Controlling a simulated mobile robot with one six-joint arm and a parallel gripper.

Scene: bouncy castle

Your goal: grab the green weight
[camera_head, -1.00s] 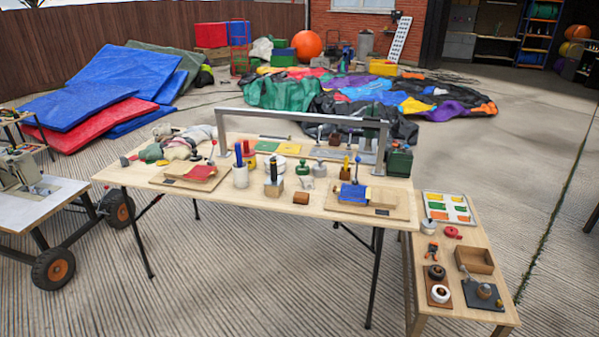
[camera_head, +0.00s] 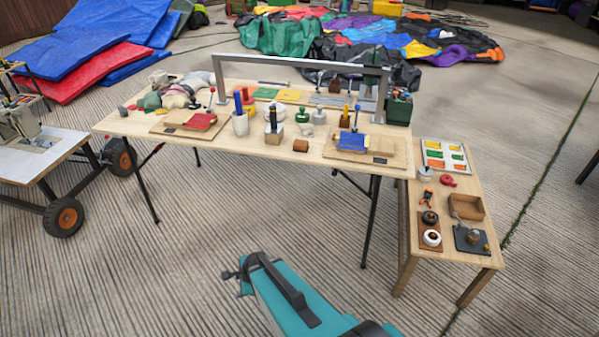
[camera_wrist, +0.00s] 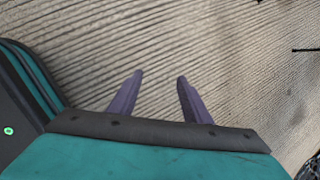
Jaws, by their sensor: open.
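The green weight (camera_head: 303,115) is a small, knobbed green piece standing upright near the middle of the long wooden table (camera_head: 240,147), in the head view. A grey knobbed weight (camera_head: 319,117) stands just to its right. My gripper (camera_wrist: 158,83) shows in the wrist view with its two purple fingers apart and nothing between them. My teal arm is low in the head view, in front of the table and well away from the green weight. The weight is not in the wrist view.
A grey metal frame (camera_head: 300,62) spans the table's back. A low side table (camera_head: 462,205) is at the right. The ground in front is clear.

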